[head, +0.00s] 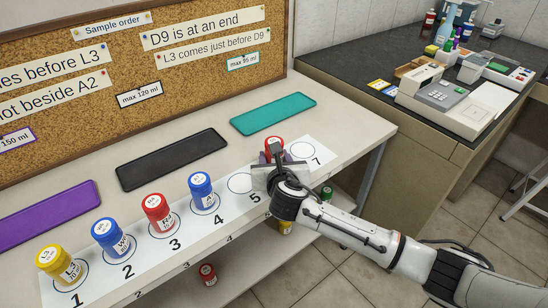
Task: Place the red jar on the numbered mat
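The numbered mat (142,262) is a long white strip of numbered circles along the bench's front. A red-capped jar (274,143) is upright near its right end, around the spot between 5 and 7. My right gripper (276,162) is at this jar and hides most of its body. I cannot tell whether the fingers press on it or whether its base touches the mat. Another red jar (157,212) stands at 3. A yellow jar (56,262) stands at 1, and blue jars stand at 2 (110,236) and 4 (202,190). My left gripper is out of view.
Circles 5 (240,183) and 7 (302,150) are empty. Purple (45,215), black (172,158) and teal (273,113) pads lie behind the mat. A corkboard (120,75) with notes stands at the back. A red jar (208,272) is on the lower shelf.

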